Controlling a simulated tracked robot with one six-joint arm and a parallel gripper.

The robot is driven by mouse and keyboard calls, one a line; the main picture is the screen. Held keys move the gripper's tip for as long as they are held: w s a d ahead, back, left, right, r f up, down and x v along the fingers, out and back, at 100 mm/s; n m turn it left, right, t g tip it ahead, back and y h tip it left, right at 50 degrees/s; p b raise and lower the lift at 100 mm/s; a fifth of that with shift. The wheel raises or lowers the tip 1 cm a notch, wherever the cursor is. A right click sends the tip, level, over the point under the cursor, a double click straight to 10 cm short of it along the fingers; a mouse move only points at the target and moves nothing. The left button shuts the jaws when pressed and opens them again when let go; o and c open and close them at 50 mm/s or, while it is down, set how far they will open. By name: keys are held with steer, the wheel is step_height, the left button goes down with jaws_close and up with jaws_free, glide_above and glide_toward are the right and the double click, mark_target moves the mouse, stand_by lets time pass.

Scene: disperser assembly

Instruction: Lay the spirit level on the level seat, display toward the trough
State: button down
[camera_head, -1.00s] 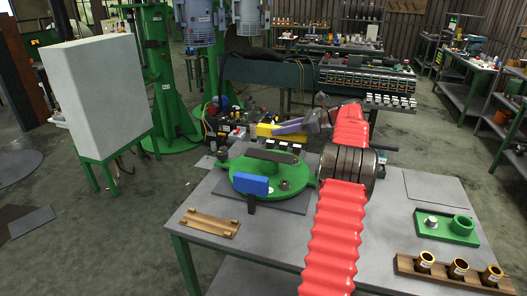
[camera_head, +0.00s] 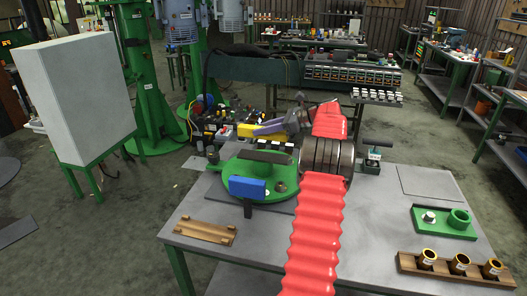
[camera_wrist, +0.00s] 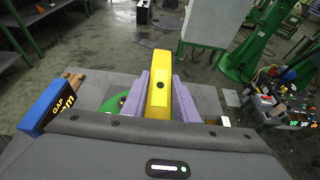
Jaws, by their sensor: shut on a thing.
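My gripper (camera_head: 268,128) has purple fingers shut on a yellow block-like spirit level (camera_head: 247,131). In the wrist view the spirit level (camera_wrist: 158,85) stands out between the fingers, with a dark round spot on its face; I see no display on it. In the head view the held level appears above and behind the green round plate. A wooden piece with raised ends (camera_head: 205,231), seemingly the level seat, lies empty at the table's front left. Its end seems to show in the wrist view, partly hidden by a blue gauge. I cannot identify the trough.
A green round plate (camera_head: 242,166) with a dark bar and blue gauge (camera_head: 247,187) stands beside the seat. A green holder (camera_head: 443,222) and a wooden rack of brass cups (camera_head: 405,263) are at right. A white cabinet (camera_head: 75,95) stands left. The front-right tabletop is partly clear.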

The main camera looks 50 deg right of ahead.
mark_target(263, 136)
steer(key=shift+f, duration=1.5)
steer(key=shift+f, duration=0.1)
steer(key=shift+f, duration=2.35)
steer(key=c, duration=1.4)
jaws_free()
steer(key=shift+f, duration=0.15)
steer(key=v, duration=1.2)
